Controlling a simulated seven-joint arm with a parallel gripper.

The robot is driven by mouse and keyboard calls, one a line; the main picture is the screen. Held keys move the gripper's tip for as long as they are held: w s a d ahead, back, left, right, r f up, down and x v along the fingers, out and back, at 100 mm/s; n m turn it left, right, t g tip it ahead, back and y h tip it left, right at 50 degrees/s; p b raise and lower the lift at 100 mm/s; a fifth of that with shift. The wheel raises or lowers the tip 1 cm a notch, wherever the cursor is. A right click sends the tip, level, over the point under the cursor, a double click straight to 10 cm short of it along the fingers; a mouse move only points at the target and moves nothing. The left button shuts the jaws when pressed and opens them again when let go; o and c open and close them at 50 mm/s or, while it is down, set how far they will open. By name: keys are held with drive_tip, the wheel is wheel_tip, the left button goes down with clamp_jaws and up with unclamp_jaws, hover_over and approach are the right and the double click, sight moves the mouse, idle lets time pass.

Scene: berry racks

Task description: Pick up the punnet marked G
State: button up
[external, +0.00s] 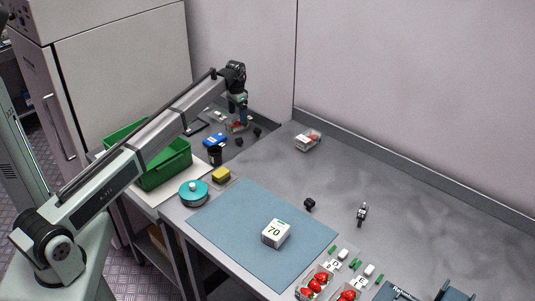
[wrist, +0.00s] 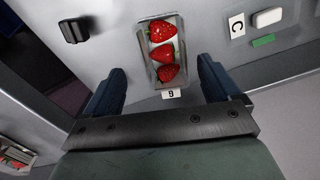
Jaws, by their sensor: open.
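A clear punnet with several red strawberries (wrist: 153,72) lies at the upper middle of the wrist view. A small white tag at its near end (wrist: 171,94) carries a mark that looks like a G, though it is small. In the external view the punnet (external: 236,127) is at the far corner of the counter, partly hidden by my gripper. My gripper (wrist: 162,78) is open and empty, its two blue fingers on either side of the punnet's near end. In the external view my gripper (external: 241,118) is just above the punnet; I cannot tell whether it touches.
A tag marked C (wrist: 236,25) and a black knob-like object (wrist: 75,30) lie nearby. Another punnet (external: 308,140) stands by the back wall. The counter's middle right is mostly clear.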

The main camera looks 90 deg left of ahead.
sight(237, 123)
drive_tip(key=shift+s+a+f, duration=0.1)
drive_tip(key=shift+a+f, duration=0.05)
drive_tip(key=shift+f, duration=1.2)
drive_tip(key=shift+s+a+f, duration=0.1)
drive_tip(key=shift+a+f, duration=0.05)
drive_tip(key=shift+f, duration=1.2)
drive_tip(key=shift+c, duration=0.4)
drive_tip(key=c, duration=1)
drive_tip(key=shift+r, duration=0.2)
